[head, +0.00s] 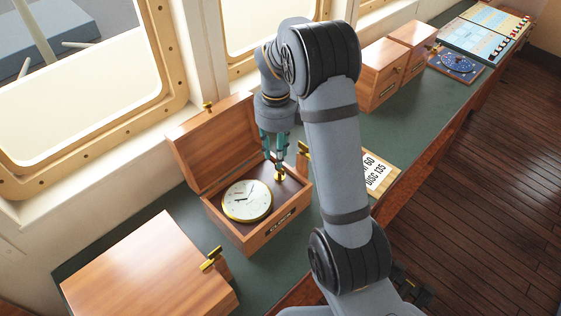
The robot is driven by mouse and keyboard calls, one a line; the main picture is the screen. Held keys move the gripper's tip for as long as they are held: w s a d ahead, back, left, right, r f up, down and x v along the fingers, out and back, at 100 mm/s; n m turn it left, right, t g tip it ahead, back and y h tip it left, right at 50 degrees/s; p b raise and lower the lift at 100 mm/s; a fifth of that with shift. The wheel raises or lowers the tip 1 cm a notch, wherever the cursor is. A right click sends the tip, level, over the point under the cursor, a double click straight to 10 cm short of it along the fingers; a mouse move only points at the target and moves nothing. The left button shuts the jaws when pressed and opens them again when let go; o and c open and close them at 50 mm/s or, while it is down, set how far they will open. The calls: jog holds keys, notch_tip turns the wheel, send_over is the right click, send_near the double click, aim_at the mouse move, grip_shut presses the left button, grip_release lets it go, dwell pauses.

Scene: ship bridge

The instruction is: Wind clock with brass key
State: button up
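An open wooden box (262,235) stands on the green counter with its lid (212,140) tipped back towards the windows. A round clock (247,200) with a white face and brass rim lies face up in it. A small brass piece (279,175), which looks like the key, is upright at the box's back right, beside the clock. My gripper (276,166) points down over the box, its fingertips at this brass piece. I cannot tell whether the fingers grip it or only stand around it.
A closed wooden box (140,270) with a brass latch is at the front left. Two more closed boxes (383,72) stand farther along the counter. A card (379,172) with printed text lies right of my arm. A blue disc board (456,66) and a chart board (485,32) lie at the far end.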

aim_at(279, 172)
jog(key=f, duration=0.3)
jog(key=f+p, duration=0.1)
jog(key=shift+w+d+f, duration=0.2)
jog(key=shift+w+d, duration=0.05)
jog(key=shift+d, duration=0.05)
jog(key=shift+a+f, duration=0.1)
jog(key=shift+f, duration=0.55)
jog(key=c, duration=0.3)
jog(key=c, duration=0.4)
grip_shut()
